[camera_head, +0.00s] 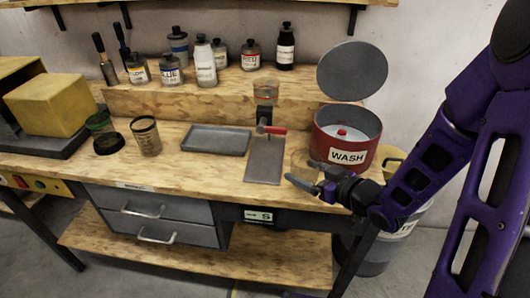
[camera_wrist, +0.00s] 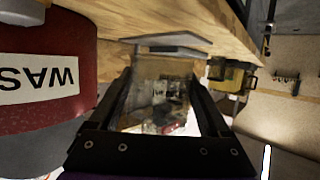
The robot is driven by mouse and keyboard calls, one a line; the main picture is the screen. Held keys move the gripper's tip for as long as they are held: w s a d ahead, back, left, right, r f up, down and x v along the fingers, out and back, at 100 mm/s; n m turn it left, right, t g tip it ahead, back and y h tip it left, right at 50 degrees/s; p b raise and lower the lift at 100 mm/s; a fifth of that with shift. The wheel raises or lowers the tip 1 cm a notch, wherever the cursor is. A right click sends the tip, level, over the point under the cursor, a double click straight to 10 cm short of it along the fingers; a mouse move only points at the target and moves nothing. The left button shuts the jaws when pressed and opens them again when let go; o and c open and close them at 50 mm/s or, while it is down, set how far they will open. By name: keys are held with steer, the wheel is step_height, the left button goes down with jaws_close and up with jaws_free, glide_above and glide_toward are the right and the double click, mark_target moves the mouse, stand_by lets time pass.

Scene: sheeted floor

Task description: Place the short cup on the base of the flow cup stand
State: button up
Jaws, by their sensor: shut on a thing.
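The short cup (camera_head: 303,160) is clear and see-through, so its outline is faint in the head view. My gripper (camera_head: 310,184) is shut on it, at the front edge of the bench just right of the stand's base. In the wrist view the cup (camera_wrist: 165,88) fills the gap between my two dark fingers. The flow cup stand (camera_head: 264,117) has a dark post, a red lever and a small clear cup on top. Its flat grey base (camera_head: 265,165) lies bare on the bench, left of my gripper. Whether the held cup touches the bench cannot be told.
The red wash tub (camera_head: 323,146) stands close behind my gripper, its round grey lid (camera_head: 352,70) raised. A grey tray (camera_head: 216,140) lies left of the stand. A taller cup (camera_head: 146,137) stands further left. Several bottles line the back shelf.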

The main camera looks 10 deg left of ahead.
steer(key=p, duration=0.2)
glide_above(266, 158)
steer(key=s+d, duration=0.3)
steer(key=shift+w+d, duration=0.1)
steer(key=shift+w, duration=0.1)
steer(key=w+a, duration=0.2)
steer(key=a, duration=0.1)
steer(key=shift+w+a, duration=0.15)
steer(key=shift+w, duration=0.25)
steer(key=shift+f, duration=0.8)
steer(key=shift+f+b, duration=0.4)
steer(key=shift+b, duration=0.25)
steer(key=shift+f, duration=0.25)
steer(key=o, duration=1.3)
